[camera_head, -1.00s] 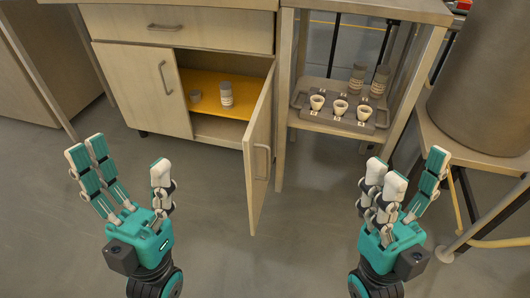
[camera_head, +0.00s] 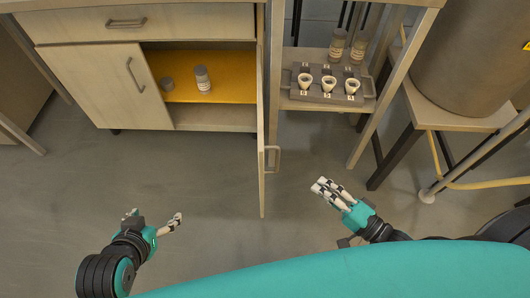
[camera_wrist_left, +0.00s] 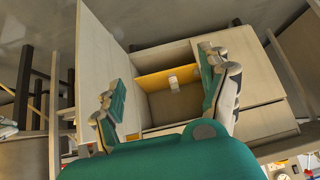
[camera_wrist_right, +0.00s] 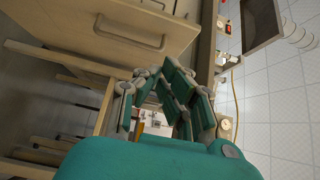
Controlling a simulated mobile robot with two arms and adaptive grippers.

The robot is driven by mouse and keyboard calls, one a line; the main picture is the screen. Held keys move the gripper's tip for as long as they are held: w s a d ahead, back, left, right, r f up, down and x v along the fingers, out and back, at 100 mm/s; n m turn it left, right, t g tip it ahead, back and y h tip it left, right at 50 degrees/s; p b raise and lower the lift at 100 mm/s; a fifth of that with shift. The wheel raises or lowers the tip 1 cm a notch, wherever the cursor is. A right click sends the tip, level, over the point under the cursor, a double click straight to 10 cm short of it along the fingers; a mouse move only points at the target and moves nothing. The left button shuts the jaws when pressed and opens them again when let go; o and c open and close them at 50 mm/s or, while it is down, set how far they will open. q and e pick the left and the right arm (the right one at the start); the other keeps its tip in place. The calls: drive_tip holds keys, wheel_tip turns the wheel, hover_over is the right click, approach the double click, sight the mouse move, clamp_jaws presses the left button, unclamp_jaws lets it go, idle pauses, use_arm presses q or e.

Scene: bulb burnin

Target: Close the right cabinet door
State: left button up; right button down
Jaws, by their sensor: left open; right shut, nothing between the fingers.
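The right cabinet door (camera_head: 263,120) stands wide open, seen nearly edge-on in the head view. Its handle (camera_head: 272,159) is on the side facing right. The left cabinet door (camera_head: 112,86) is shut. My left gripper (camera_head: 152,216) is open and empty, low in front of the cabinet and left of the open door. The left wrist view shows its spread fingers (camera_wrist_left: 165,95) with the cabinet opening beyond. My right gripper (camera_head: 328,190) is shut and empty, right of the door and apart from its handle. Its fingers (camera_wrist_right: 162,92) also show in the right wrist view.
Inside the cabinet, a jar (camera_head: 202,78) and a small grey piece (camera_head: 167,83) stand on the yellow shelf (camera_head: 232,87). A large drum (camera_head: 470,60) stands on a stand. The floor before the cabinet is clear.

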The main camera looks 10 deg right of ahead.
use_arm(q)
drive_tip(key=w+d+r+t+h+b, duration=0.2)
drive_tip(key=w+d+r+t+b, duration=0.1)
drive_tip(key=w+r+t, duration=0.5)
drive_tip(key=shift+d+r+h, duration=0.3)
drive_tip(key=shift+d+r, duration=0.05)
drive_tip(key=shift+r, duration=1)
use_arm(e)
drive_tip(key=s+a+x, duration=0.1)
drive_tip(key=a+x, duration=0.1)
drive_tip(key=x, duration=1)
drive_tip(key=shift+a+f, duration=0.25)
drive_tip(key=shift+w, duration=0.1)
drive_tip(key=shift+a, duration=0.1)
